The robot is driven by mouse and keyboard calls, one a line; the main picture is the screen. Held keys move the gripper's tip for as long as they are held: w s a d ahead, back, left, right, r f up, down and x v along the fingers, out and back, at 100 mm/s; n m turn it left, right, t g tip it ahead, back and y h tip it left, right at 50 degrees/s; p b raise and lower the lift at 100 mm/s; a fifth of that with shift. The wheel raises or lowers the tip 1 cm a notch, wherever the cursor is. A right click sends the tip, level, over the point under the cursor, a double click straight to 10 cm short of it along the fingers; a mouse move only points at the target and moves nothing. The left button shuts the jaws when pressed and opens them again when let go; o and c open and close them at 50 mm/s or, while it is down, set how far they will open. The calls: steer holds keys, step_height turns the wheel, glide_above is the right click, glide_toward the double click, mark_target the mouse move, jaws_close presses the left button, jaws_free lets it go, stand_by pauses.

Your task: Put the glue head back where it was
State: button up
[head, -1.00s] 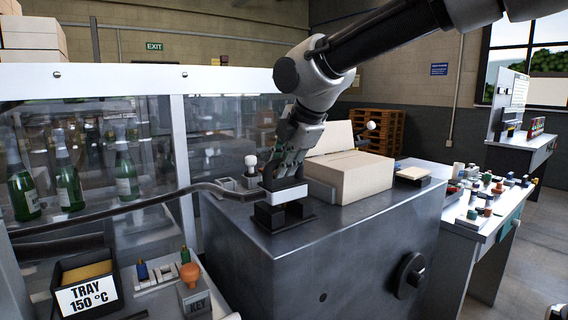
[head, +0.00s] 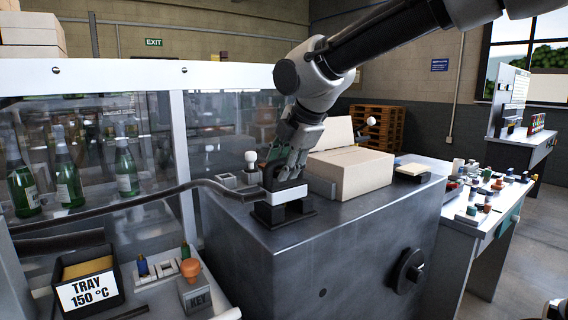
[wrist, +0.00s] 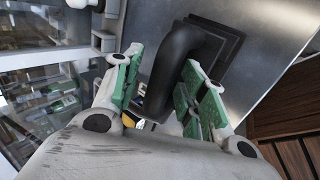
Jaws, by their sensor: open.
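The glue head (head: 290,195) is a white-faced black block on the end of a thick dark hose (head: 120,203). It sits on a black stand (head: 284,212) on top of the grey metal cabinet. My gripper (head: 283,168) points down right over the glue head. In the wrist view the black bent body of the glue head (wrist: 180,55) runs between the two green-padded fingers of my gripper (wrist: 160,75), which are apart. The black square stand (wrist: 228,45) shows just past it. Whether a pad touches the glue head, I cannot tell.
A cardboard box (head: 350,174) stands close to the right on the cabinet (head: 350,238). A white-knobbed part (head: 251,161) stands behind left. Green bottles (head: 68,178) are behind the clear guard.

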steer(key=v, duration=1.3)
steer(key=shift+w+a, duration=0.2)
steer(key=s+d+f+m+h, duration=0.1)
steer(key=s+d+f+m, duration=0.15)
steer(key=d+m, duration=0.4)
steer(key=s+d+f+m+h, duration=0.1)
steer(key=d+f+m, duration=0.2)
steer(key=d, duration=0.7)
steer(key=s+d+f+m+g+h, duration=0.1)
steer(key=s+d+f+m, duration=1.1)
steer(key=s+d+m, duration=0.2)
steer(key=shift+s+d+f+m+h, duration=0.35)
steer(key=shift+f+m+h, duration=0.05)
steer(key=shift+m, duration=0.25)
